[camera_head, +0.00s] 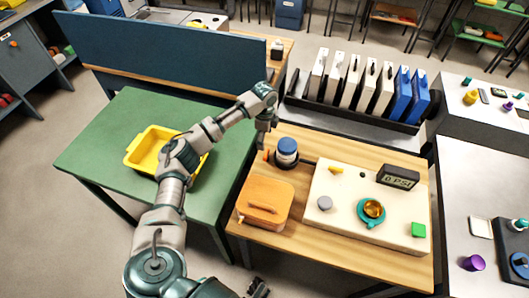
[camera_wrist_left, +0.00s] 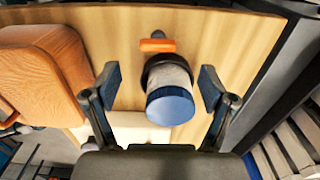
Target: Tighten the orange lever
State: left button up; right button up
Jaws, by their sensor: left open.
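The orange lever (camera_head: 266,155) sits at the left side of a blue-capped cylinder (camera_head: 287,147) in a dark round holder on the wooden table. In the left wrist view the lever (camera_wrist_left: 157,45) lies just beyond the cylinder's dark collar, and the blue cap (camera_wrist_left: 170,105) faces the camera. My left gripper (camera_head: 268,138) is open and empty above the lever and cylinder. In its wrist view the fingers (camera_wrist_left: 159,75) stand apart on either side of the cylinder, not touching it. A dark part at the bottom edge (camera_head: 258,288) appears to be my right gripper, mostly cut off.
An orange case (camera_head: 265,201) stands left of a cream panel (camera_head: 345,225) with a teal-and-gold knob and a display (camera_head: 398,177) reading 0 PSI. A yellow bin (camera_head: 137,157) is on the green table (camera_head: 112,130). A rack of white and blue binders (camera_head: 365,85) stands behind.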

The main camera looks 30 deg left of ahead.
aim_at(267, 153)
pick_arm(q)
jog(key=f, duration=0.2)
jog(key=d+f, duration=0.1)
jog(key=f, duration=0.2)
jog(key=shift+d+f+b, duration=0.3)
jog(key=shift+d+b, duration=0.05)
jog(key=shift+d, duration=0.05)
jog(key=f, duration=0.2)
jog(key=shift+a+f, duration=0.2)
jog(key=shift+f, duration=0.1)
jog(key=shift+a+f, duration=0.35)
jog(key=shift+a, duration=0.25)
jog(key=shift+d+r, duration=0.2)
jog(key=shift+d, duration=0.25)
jog(key=c, duration=0.9)
jog(key=shift+d, duration=0.15)
jog(key=shift+c, duration=1.2)
pick_arm(e)
jog(key=w+r, duration=0.1)
jog(key=r, duration=0.1)
jog(key=shift+w+d+r, duration=0.35)
